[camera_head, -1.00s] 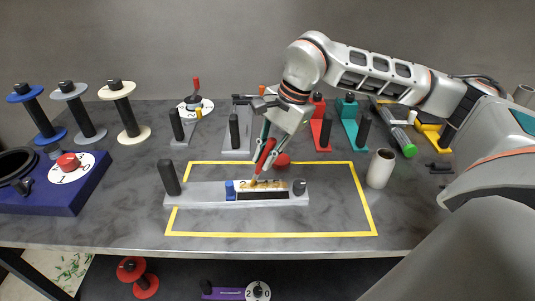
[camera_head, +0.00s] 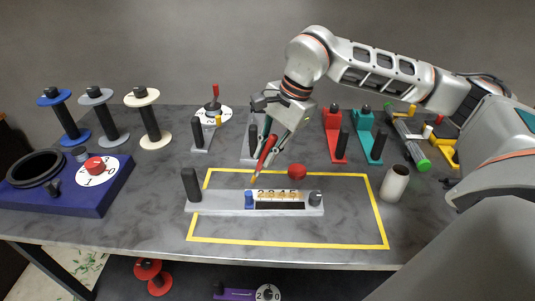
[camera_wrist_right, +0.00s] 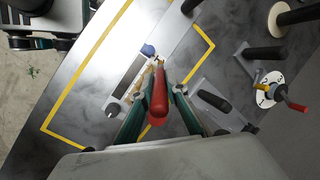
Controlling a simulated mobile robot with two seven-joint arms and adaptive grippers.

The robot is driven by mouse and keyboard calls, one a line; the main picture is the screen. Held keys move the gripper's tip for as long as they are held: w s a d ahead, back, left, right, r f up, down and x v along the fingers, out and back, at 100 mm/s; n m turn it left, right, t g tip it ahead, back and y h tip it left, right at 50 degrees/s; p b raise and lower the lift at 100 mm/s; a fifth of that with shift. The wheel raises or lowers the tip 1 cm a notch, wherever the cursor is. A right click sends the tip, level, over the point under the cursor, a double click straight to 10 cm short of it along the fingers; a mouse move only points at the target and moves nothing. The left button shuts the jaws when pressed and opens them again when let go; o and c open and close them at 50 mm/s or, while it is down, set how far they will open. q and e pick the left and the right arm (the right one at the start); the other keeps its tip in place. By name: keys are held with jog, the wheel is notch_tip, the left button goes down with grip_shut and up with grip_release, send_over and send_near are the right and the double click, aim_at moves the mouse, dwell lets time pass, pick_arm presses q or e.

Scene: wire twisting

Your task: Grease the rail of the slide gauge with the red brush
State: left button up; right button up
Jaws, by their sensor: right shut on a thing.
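My right gripper (camera_head: 269,138) is shut on the red brush (camera_head: 266,150), tilted with bristles down. The bristle tip is close to the gauge's back edge by the blue slider; I cannot tell whether it touches. In the right wrist view the brush (camera_wrist_right: 158,95) sits between both fingers, over the gauge. A grey and black part at that view's upper left, possibly my left gripper (camera_wrist_right: 30,20), is cut off.
A red ball (camera_head: 297,171) lies behind the gauge, and a cream cup (camera_head: 395,184) stands to the right. Several tools and spools line the back. A blue base (camera_head: 75,195) with a dial is at left. The table is clear in front of the gauge.

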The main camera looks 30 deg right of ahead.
jog(key=shift+r+p, duration=0.95)
jog(key=shift+r, duration=0.55)
jog(key=shift+f, duration=0.1)
